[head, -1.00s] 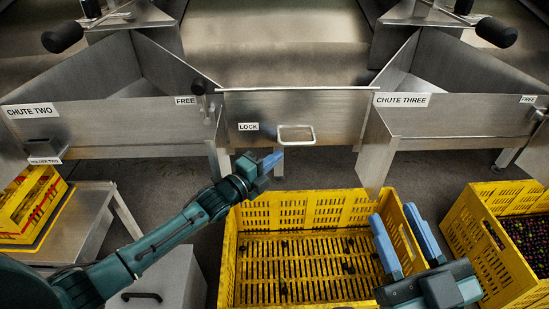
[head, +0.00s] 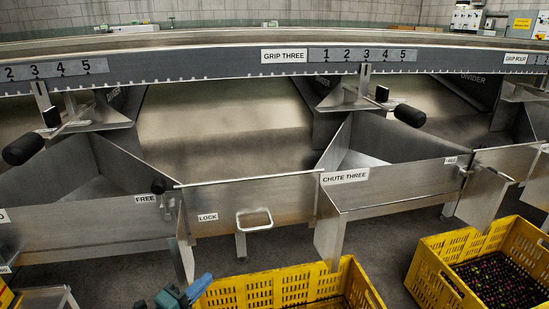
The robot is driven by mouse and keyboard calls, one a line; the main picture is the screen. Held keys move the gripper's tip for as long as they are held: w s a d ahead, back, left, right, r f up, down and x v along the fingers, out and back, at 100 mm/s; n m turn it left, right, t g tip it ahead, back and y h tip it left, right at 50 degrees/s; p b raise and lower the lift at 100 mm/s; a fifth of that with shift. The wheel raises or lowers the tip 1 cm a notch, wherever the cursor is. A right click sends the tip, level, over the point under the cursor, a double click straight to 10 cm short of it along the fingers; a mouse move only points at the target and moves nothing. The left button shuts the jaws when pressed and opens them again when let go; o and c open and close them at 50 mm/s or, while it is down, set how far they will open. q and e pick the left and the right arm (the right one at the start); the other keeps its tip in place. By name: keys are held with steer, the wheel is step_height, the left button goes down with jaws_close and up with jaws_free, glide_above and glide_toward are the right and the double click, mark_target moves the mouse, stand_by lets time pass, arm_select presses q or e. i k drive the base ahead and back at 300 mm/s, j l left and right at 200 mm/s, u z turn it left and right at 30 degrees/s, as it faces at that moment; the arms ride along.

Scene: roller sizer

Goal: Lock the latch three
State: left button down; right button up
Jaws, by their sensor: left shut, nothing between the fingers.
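The CHUTE THREE front panel (head: 400,188) is right of centre, with a FREE label (head: 451,160) at its right end. A small latch fitting (head: 466,173) sits beside that label; its exact setting is too small to tell. A LOCK label (head: 208,217) is on the gate plate (head: 290,196) left of the chute, which has a loop handle (head: 254,219). A black latch knob (head: 158,186) stands by the other FREE label (head: 145,199), left of this plate. My left gripper (head: 198,288) is shut and empty at the bottom edge, below the plate and apart from it. My right gripper is out of view.
A yellow crate (head: 262,289) stands below the gate plate. Another yellow crate (head: 440,278) with dark fruit stands at lower right. A panel with a handle (head: 484,198) juts out right of chute three. GRIP THREE's numbered scale (head: 362,55) runs above.

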mark_target(159, 185)
steer(key=k+j, duration=0.7)
steer(key=k, duration=0.1)
